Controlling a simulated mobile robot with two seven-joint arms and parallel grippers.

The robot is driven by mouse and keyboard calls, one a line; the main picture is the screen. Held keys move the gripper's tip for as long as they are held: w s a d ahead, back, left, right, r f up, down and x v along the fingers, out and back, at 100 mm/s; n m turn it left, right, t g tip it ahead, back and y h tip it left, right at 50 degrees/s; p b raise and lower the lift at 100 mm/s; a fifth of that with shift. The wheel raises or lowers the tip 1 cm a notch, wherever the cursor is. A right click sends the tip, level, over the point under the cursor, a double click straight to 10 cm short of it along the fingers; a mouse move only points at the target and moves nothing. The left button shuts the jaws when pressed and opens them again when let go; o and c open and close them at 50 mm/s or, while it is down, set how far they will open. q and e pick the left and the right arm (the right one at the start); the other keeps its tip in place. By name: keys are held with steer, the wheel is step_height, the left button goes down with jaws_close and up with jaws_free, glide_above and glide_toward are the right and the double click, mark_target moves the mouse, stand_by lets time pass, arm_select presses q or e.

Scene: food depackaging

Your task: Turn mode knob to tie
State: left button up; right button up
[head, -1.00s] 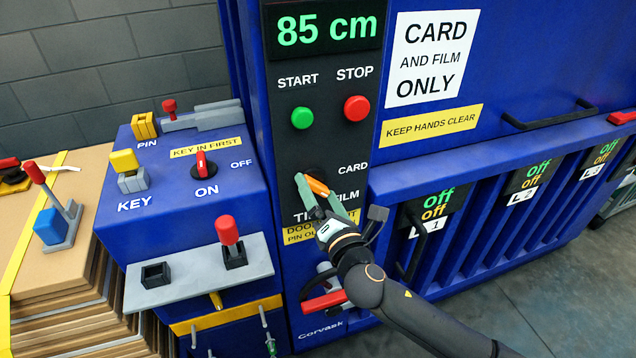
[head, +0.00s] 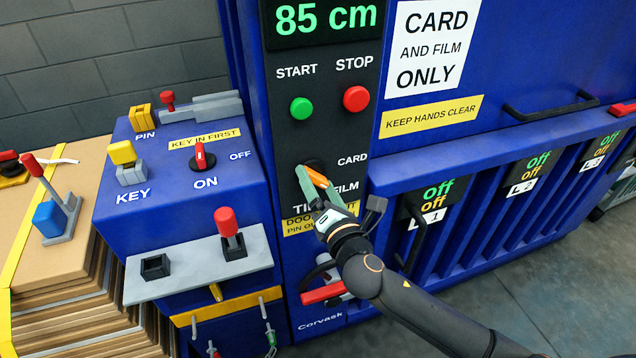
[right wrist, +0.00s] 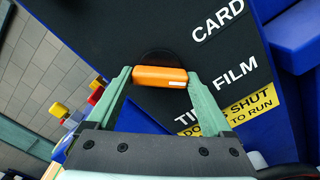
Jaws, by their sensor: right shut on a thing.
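The mode knob is an orange bar (head: 318,179) on a dark round base on the black panel, below the START and STOP buttons. It also shows in the right wrist view (right wrist: 158,75), with a white mark at its right end, on the side of the word FILM (right wrist: 235,77). CARD (head: 352,160) is above FILM. The word TIE is below and partly hidden by my gripper. My right gripper (head: 316,182) is shut on the knob, one green finger at each end in the wrist view (right wrist: 160,82). My left gripper is not in view.
The green START button (head: 301,107) and red STOP button (head: 356,98) are above the knob. A blue box with a key switch (head: 203,158) stands to the left. A red handle (head: 322,293) is below my right gripper. Flattened cardboard (head: 50,270) is stacked at far left.

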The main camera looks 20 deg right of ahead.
steer(key=shift+m, duration=0.3)
steer(key=shift+c, duration=0.3)
steer(key=m, duration=0.8)
steer(key=shift+b, duration=0.4)
steer(key=shift+m, duration=0.3)
steer(key=o, duration=1.1)
steer(key=shift+o, duration=0.2)
